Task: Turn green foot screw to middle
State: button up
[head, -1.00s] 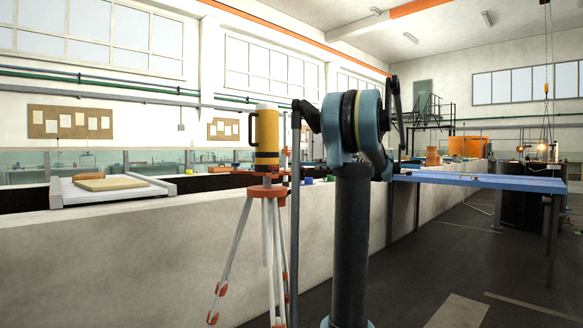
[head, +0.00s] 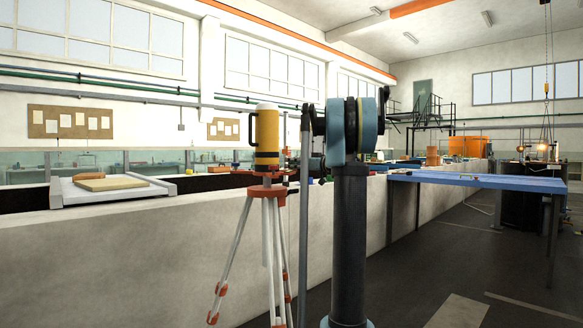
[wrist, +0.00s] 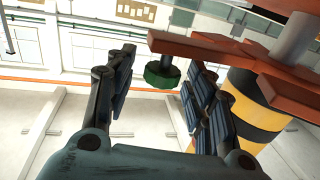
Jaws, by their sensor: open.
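The green foot screw (wrist: 162,72) is a ribbed dark green knob on the orange-red tribrach plate (wrist: 192,50) in the wrist view. My gripper (wrist: 161,58) is open, with one finger left of the screw and the other right of it. The screw appears between or just beyond the fingertips; I cannot tell the depth. No grip on it shows. In the head view the yellow instrument with black bands (head: 267,130) stands upright on the orange-and-white tripod (head: 266,192). The green screw and my gripper cannot be made out there.
The instrument's yellow and black body (wrist: 258,112) is close behind my right finger in the wrist view. A long pale flume wall (head: 120,255) runs behind the tripod. A blue table (head: 480,181) stands to the right. Open floor lies at the front right.

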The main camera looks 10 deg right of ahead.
jog(key=shift+w+a, duration=0.45)
jog(key=shift+a, duration=0.05)
jog(key=c, duration=1.1)
jog(key=shift+n+g+y, duration=0.4)
jog(key=o, duration=1.1)
jog(key=shift+s+d, duration=0.1)
jog(key=shift+d, duration=0.05)
jog(key=v, duration=1.1)
jog(key=shift+s+d, duration=0.2)
jog(key=shift+d, duration=0.1)
